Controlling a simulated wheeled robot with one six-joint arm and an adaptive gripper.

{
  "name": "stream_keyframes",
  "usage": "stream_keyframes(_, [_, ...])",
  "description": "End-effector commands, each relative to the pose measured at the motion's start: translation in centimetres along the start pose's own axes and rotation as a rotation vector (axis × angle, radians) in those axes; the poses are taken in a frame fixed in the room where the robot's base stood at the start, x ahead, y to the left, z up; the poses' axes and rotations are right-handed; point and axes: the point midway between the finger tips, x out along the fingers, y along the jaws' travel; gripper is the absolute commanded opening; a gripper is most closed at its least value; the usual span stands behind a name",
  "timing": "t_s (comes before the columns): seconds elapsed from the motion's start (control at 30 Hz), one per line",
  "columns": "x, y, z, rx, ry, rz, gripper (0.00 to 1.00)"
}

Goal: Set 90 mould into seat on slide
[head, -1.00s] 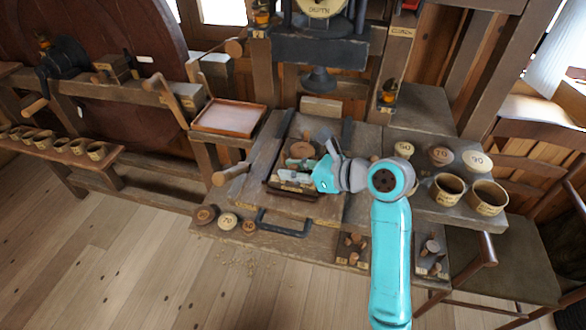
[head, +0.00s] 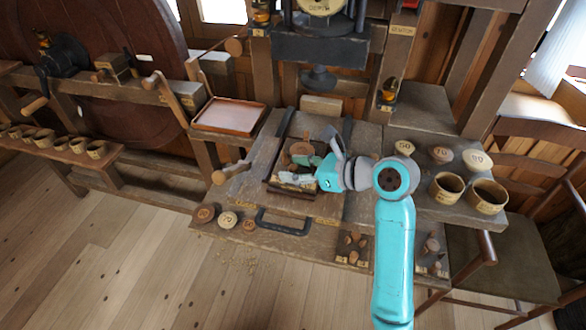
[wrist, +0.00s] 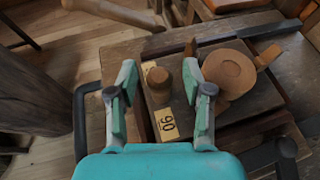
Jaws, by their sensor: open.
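My gripper (head: 296,169) is open over the slide (head: 240,185), a wooden board with a black front handle. In the wrist view, my gripper (wrist: 159,72) has one finger on each side of a round wooden knob (wrist: 158,78), with small gaps visible. Beside the knob a pale plate (wrist: 165,125) reads 90, on a dark wooden piece; I take this piece as the 90 mould. To its right lies a larger round wooden part (wrist: 229,74) with a side handle. It also shows in the head view (head: 301,148). My fingers hide much of the knobbed piece in the head view.
Round marked discs (head: 228,218) lie on the front ledge. Pale discs (head: 441,154) and two cups (head: 487,196) stand on the right bench. A press head (head: 319,79) hangs behind the slide. A shallow pale tray (head: 229,117) stands at left.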

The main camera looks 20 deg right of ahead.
Motion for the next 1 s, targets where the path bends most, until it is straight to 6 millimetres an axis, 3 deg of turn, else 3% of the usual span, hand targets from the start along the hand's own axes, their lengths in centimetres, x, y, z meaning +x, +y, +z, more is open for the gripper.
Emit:
stream_keyframes(0.3, [-6.5,-0.1,0.0,0.0,-0.001,-0.007,0.5])
stream_keyframes(0.5, [-9.6,-0.1,0.0,-0.001,-0.001,-0.004,0.5])
stream_keyframes(0.7, [-11.0,0.0,0.0,0.0,0.0,-0.002,0.5])
stream_keyframes(1.0, [-11.1,0.0,0.0,0.0,0.0,-0.001,0.5])
